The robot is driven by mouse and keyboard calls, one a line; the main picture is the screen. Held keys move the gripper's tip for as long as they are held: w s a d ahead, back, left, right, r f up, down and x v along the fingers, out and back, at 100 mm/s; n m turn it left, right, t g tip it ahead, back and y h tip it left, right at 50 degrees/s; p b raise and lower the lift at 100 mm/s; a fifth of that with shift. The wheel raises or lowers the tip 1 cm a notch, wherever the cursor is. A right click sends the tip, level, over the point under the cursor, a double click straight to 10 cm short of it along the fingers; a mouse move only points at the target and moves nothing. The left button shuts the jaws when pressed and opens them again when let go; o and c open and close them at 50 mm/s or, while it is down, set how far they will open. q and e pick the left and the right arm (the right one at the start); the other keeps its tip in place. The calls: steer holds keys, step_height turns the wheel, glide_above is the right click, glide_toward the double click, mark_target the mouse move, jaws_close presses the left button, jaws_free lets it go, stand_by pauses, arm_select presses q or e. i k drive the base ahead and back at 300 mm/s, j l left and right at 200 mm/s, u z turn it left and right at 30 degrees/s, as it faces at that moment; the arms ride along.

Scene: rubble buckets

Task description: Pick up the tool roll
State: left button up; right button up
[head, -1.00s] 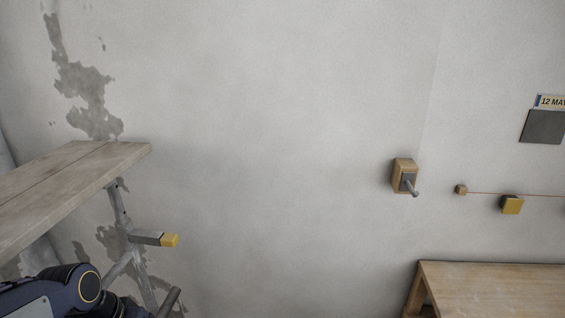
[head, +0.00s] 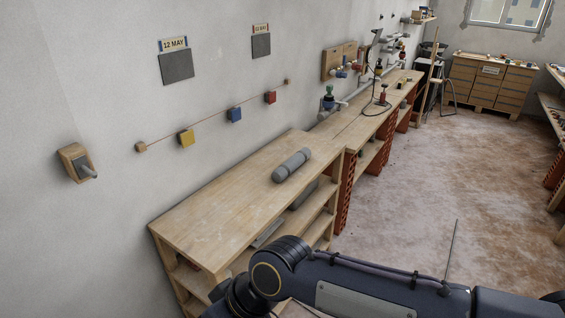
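A grey rolled bundle that looks like the tool roll (head: 292,165) lies on the top of a wooden bench (head: 215,222). It lies on its side towards the bench's far right end, with darker bands around it. Nothing of mine touches it. One of my dark arms crosses the bottom of the head view, in front of the bench. Neither of my grippers shows in the view.
A long workbench (head: 350,128) on red brick supports continues beyond, with tools on it. A wall peg on a wooden block (head: 77,163) sticks out at left. Open dusty floor (head: 400,205) lies to the right. A wooden drawer cabinet (head: 490,82) stands at the back.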

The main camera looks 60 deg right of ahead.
mark_target(284, 171)
steer(key=z, duration=2.05)
steer(key=i+l+u, duration=0.1)
steer(key=u, duration=1.25)
steer(key=i+l+u, duration=0.1)
steer(key=l+u, duration=0.65)
steer(key=l, duration=0.25)
steer(key=l+u, duration=0.75)
steer(key=l, duration=0.3)
steer(key=k+l, duration=0.1)
steer(key=l, duration=0.25)
steer(key=k+l, duration=0.1)
steer(key=l, duration=0.3)
steer(key=k+l+u, duration=0.1)
steer(key=l, duration=0.25)
steer(key=k+l, duration=0.1)
steer(key=l, duration=0.3)
steer(key=k+l, duration=0.1)
steer(key=l, duration=0.25)
steer(key=k+l, duration=0.1)
steer(key=l, duration=0.25)
steer(key=u, duration=0.05)
